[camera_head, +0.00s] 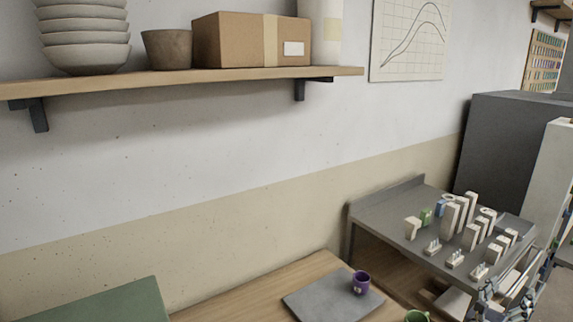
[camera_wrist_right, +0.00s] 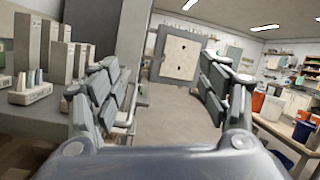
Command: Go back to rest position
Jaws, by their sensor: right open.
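My right gripper (camera_head: 510,299) shows at the lower right edge of the head view, in front of the grey metal table (camera_head: 378,207). In the right wrist view its two fingers (camera_wrist_right: 160,88) stand wide apart with nothing between them. Beyond them lie open floor and a pale kiln-like door (camera_wrist_right: 180,56). My left gripper is in neither view.
The metal table bears several cream blocks and small stands close to my right gripper. A purple cup (camera_head: 361,282) stands on a grey slab (camera_head: 318,299) on the wooden table. A shelf (camera_head: 190,78) runs along the wall. An orange bucket (camera_wrist_right: 271,110) stands at right.

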